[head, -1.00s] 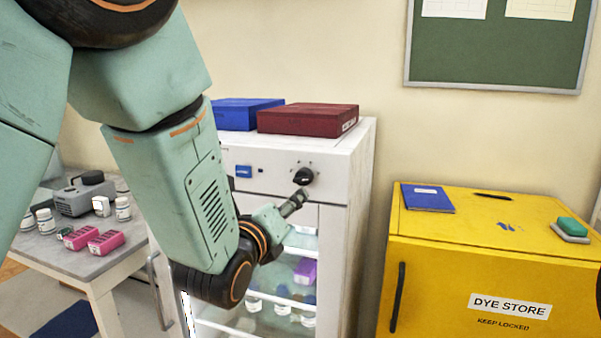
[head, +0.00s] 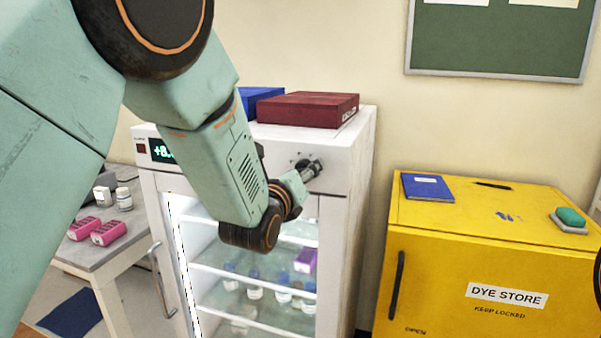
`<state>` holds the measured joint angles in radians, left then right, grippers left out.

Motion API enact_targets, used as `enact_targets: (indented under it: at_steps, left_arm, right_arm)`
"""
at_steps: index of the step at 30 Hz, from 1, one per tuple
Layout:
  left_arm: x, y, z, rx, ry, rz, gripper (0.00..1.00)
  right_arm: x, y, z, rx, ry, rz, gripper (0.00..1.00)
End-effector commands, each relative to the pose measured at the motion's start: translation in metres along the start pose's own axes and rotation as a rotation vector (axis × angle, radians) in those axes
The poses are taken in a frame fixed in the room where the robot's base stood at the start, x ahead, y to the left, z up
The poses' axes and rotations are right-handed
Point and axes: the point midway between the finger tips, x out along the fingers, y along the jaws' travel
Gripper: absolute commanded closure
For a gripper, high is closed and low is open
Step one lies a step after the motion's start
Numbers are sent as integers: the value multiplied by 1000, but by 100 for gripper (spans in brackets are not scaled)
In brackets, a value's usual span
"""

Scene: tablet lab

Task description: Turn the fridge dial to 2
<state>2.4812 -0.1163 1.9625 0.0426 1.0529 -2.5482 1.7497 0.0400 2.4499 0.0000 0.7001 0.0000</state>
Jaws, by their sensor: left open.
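The white fridge (head: 352,160) stands in the middle with a glass door and lit shelves. Its dark dial (head: 304,163) is on the upper front panel, mostly hidden behind my left gripper; a few scale marks show around it, but the setting cannot be read. My left gripper (head: 315,168) is open, with its fingertips at the dial; whether they touch it I cannot tell. A green display (head: 161,151) at the panel's left begins "+8", the rest hidden by my arm.
A dark red box (head: 308,109) and a blue box (head: 258,98) lie on the fridge. A yellow dye store cabinet (head: 440,245) stands to the right. A grey bench (head: 72,255) with pink racks is at the left. The fridge door has a handle (head: 160,280).

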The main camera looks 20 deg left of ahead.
Motion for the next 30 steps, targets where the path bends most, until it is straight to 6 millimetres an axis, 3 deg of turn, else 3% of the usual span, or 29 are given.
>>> enact_targets:
  at_steps: [5,23,30]
  left_arm:
    - [0,0,0,-1,0,1,45]
    - [0,0,0,0,1,0,96]
    - [-1,1,-1,-20,1,1,97]
  right_arm:
    - [0,0,0,0,0,0,60]
    - [0,0,0,0,0,0,60]
    - [1,0,0,0,0,0,60]
